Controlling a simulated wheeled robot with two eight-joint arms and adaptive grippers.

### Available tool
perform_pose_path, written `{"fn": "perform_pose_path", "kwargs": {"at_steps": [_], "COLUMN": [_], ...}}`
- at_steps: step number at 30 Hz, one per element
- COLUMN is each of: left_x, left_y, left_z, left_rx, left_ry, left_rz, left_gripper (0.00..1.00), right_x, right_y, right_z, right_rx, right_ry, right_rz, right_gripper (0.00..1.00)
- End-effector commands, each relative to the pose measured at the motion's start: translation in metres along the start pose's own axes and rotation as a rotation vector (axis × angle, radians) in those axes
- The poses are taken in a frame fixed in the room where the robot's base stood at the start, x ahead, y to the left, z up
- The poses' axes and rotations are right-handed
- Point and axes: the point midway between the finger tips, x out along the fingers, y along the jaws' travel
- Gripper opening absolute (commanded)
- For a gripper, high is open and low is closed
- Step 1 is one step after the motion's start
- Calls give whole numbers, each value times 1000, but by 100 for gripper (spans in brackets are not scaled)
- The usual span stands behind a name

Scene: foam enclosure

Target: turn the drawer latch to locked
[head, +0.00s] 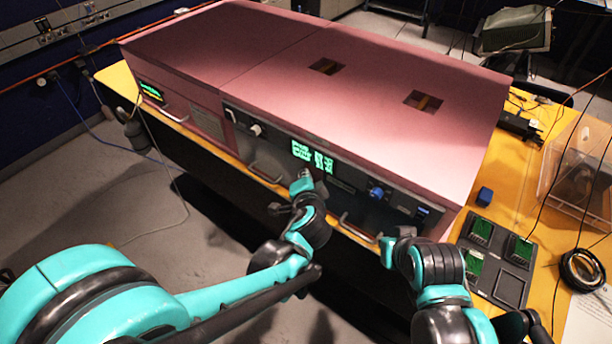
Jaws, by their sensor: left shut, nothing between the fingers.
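The pink enclosure (240,60) stands on a yellow table, with a dark front panel that has drawer handles and knobs. My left gripper (304,178) is shut and empty, just in front of this panel, below the green display (312,156). I cannot tell whether it touches the panel. A blue knob (376,193) sits to its right and a pale knob (256,129) to its upper left. I cannot tell which part is the drawer latch or how it is turned; my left gripper and wrist hide part of the front. My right gripper (388,250) is near the right drawer handle, its fingers unclear.
Metal handles (357,228) stick out along the front. Open floor lies at the left.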

Motion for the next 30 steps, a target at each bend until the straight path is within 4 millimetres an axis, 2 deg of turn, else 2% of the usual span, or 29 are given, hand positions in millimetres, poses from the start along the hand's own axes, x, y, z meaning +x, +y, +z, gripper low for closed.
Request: {"fn": "perform_pose_path", "kwargs": {"at_steps": [20,25,30], "left_x": [-9,-27,-60], "left_y": [-13,-12,-12], "left_z": [-7,-8,-7], "left_rx": [0,1,3], "left_ry": [0,1,3], "left_rz": [0,2,2], "left_gripper": [0,0,0], "right_x": [-11,-10,-10], "right_y": [0,0,0], "right_z": [-8,-7,-7], "right_rx": [0,0,0], "right_ry": [0,0,0], "right_rz": [0,0,0], "right_gripper": [0,0,0]}}
